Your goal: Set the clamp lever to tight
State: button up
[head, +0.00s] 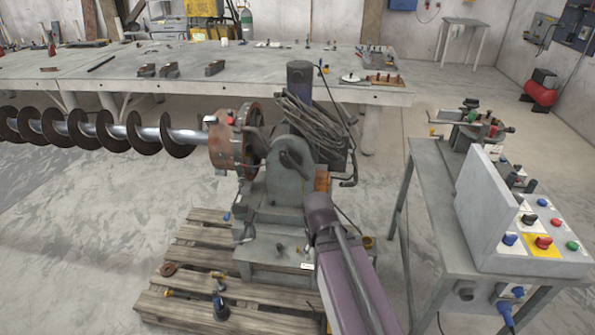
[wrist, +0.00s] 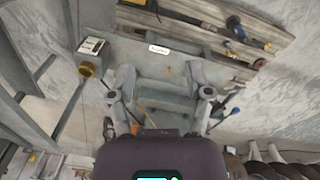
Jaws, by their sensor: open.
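The auger positioner (head: 283,185) stands on a wooden pallet, with a grey housing and a rusty round chuck (head: 235,140). A dark lever-like handle (head: 292,162) sits on the housing's near face. I cannot tell whether it is the clamp lever, or read its setting. My gripper (wrist: 163,88) is open in the wrist view, its fingers spread above the positioner's grey base (wrist: 165,103), with nothing seen between them. A thin rod (wrist: 222,120) shows beside the right finger. In the head view my arm hides the gripper, close to the housing's right side.
A long auger (head: 90,131) runs left from the chuck. A control stand (head: 520,225) with coloured knobs is at the right. A long workbench (head: 210,70) spans the back. The pallet (head: 185,290) holds loose parts. Cables (head: 310,118) hang over the housing.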

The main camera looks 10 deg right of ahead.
jog(key=w+d+f+m+t+h+b, duration=0.1)
jog(key=w+d+f+t+h+b, duration=0.15)
jog(key=w+f+b, duration=0.35)
jog(key=n+t+h+b, duration=0.2)
jog(key=t+h+b, duration=0.5)
jog(key=t+b, duration=0.6)
send_near(299, 172)
jog(key=b+v, duration=0.1)
jog(key=v, duration=0.2)
jog(key=shift+w+a+r+g, duration=0.15)
jog(key=shift+w+r+g, duration=0.1)
jog(key=shift+r+g, duration=0.15)
jog(key=x, duration=1.3)
jog(key=shift+w+d, duration=0.3)
grip_shut()
